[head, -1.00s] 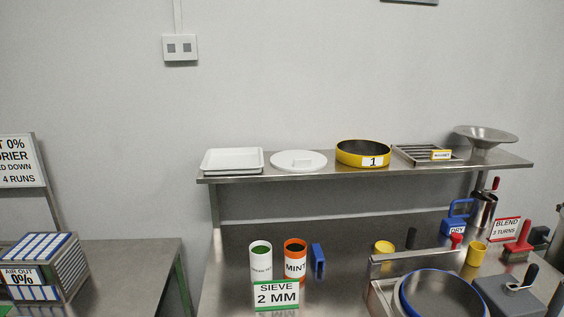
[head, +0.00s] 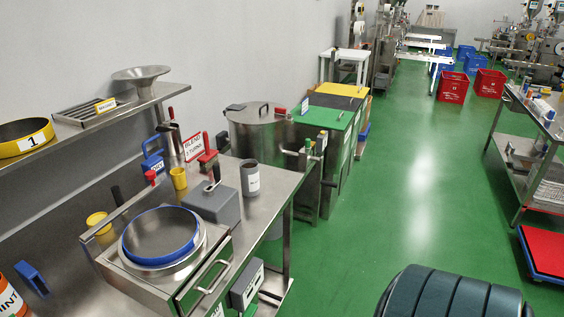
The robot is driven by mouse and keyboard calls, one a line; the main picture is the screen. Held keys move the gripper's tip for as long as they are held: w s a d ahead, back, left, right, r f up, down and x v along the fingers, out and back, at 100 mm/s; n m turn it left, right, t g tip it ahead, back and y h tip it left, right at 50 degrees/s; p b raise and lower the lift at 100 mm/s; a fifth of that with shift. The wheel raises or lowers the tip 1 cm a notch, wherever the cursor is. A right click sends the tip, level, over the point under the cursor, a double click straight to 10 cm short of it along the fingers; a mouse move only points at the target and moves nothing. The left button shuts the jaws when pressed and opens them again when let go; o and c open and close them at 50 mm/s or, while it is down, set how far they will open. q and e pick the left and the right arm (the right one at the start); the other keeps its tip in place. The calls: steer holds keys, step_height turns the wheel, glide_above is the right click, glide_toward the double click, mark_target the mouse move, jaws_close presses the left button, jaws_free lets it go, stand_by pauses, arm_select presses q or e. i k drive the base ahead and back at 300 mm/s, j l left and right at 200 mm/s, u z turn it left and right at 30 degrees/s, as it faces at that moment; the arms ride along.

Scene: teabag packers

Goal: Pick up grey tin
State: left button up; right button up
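The grey tin (head: 250,178) stands upright on the steel bench, near its right edge. It is a dark grey cylinder with a white label on its front and a dark top. It is beside a grey box with a crank handle (head: 213,204) and to the right of the red-handled brush (head: 208,162). Neither of my grippers shows in the head view.
A blue-rimmed sieve (head: 160,236) sits at the bench's front. Yellow cups (head: 178,178), a blue scoop (head: 153,163) and a BLEND sign (head: 193,147) stand near the tin. A large steel drum (head: 262,130) is behind. Green floor (head: 400,200) is open to the right.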

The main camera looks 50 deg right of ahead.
mark_target(250, 178)
steer(key=z, duration=1.4)
